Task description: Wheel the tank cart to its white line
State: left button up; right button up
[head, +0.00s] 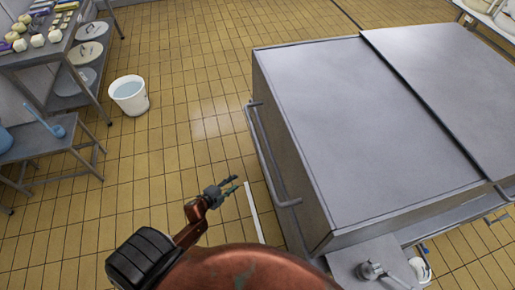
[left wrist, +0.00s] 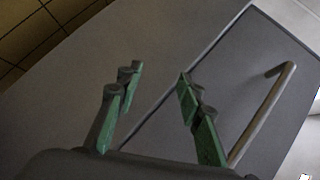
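The tank cart (head: 385,120) is a large grey metal box with a flat lid, filling the right half of the head view. A bar handle (head: 268,155) runs along its left side. The white line (head: 253,208) is a short strip on the floor just left of the cart, partly hidden at its lower end by my body. My left gripper (head: 234,184) is left of the handle, near the line's upper end. In the left wrist view its green fingers (left wrist: 157,82) are apart and empty; a bar handle (left wrist: 265,112) shows to their right, not between them. My right gripper is out of view.
A white bucket (head: 129,96) stands on the tiled floor at the left. A metal table (head: 45,55) with cheeses and a low bench (head: 40,138) with a blue ladle line the left wall. Tiled floor between bucket and cart is clear.

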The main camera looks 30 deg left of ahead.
aim_at(260, 150)
pick_arm(q)
jog(key=w+d+r+m+t+h+p, duration=0.1)
jog(key=w+d+r+m+h, duration=0.2)
jog(key=r, duration=0.7)
jog(key=w+d+r+m+t+h+p, duration=0.1)
jog(key=w+r+m+p, duration=0.2)
jog(key=r, duration=0.6)
jog(key=shift+m, duration=0.8)
jog(key=x, duration=0.2)
jog(key=b+x, duration=0.1)
jog(key=x, duration=0.1)
jog(key=r+b+x, duration=0.1)
jog(key=x, duration=0.2)
jog(key=shift+d, duration=0.1)
jog(key=shift+w+d+f, duration=0.1)
jog(key=shift+w+d, duration=0.1)
jog(key=shift+w, duration=0.45)
jog(key=shift+c, duration=0.3)
grip_shut()
